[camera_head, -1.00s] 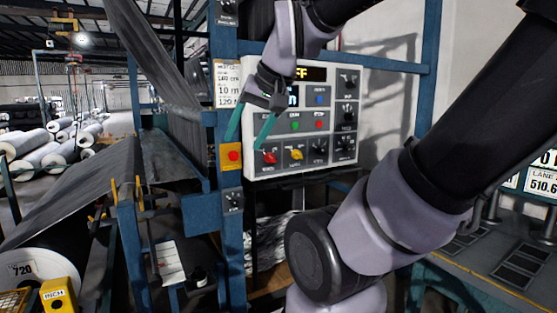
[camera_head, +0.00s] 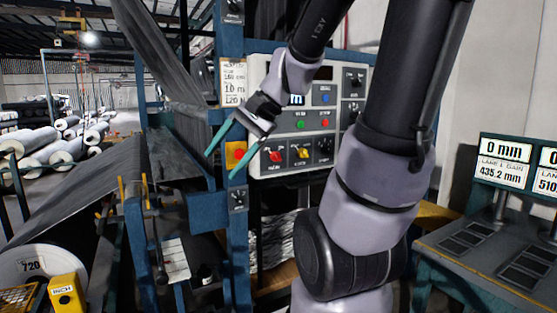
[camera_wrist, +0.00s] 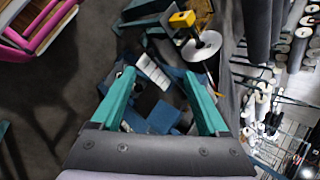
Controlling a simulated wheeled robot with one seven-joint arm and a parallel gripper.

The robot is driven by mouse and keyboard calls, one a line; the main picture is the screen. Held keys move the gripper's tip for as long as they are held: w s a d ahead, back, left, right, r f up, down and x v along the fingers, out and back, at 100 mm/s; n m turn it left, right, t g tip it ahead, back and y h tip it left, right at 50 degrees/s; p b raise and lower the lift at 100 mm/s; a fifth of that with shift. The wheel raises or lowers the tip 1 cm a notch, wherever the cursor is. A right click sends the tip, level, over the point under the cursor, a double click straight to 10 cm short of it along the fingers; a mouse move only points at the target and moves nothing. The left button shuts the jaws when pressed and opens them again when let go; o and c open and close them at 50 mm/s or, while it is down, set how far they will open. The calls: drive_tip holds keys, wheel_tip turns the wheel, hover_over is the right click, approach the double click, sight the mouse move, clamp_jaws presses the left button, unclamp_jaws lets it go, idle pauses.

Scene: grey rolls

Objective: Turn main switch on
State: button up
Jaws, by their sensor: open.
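The control panel (camera_head: 330,135) is a light grey box on the blue frame, with coloured buttons, black knobs and displays. A red rotary switch (camera_head: 275,156) is at its lower left, with a yellow rotary switch (camera_head: 302,153) beside it. Their labels are too small to read, so I cannot tell which is the main switch. My gripper (camera_head: 221,165) is open and empty, left of the red switch and apart from it, its teal fingers pointing down-left. The wrist view shows the open fingers (camera_wrist: 160,75) with nothing between them. My arm hides part of the panel's upper display.
A red button on a yellow plate (camera_head: 238,153) sits on the blue post close to my fingers. A grey web of material (camera_head: 75,195) runs at left. A console with screens (camera_head: 505,165) stands at right. Rolls (camera_head: 60,145) lie far left.

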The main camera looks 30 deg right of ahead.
drive_tip(key=w+f+m+y, duration=0.1)
drive_tip(key=w+m+y, duration=0.2)
drive_tip(key=w+m, duration=0.25)
drive_tip(key=m+t+h, duration=1)
drive_tip(key=m+t, duration=0.4)
drive_tip(key=m, duration=0.7)
approach(279, 158)
drive_tip(key=w, duration=1)
clamp_jaws()
drive_tip(key=shift+m, duration=0.25)
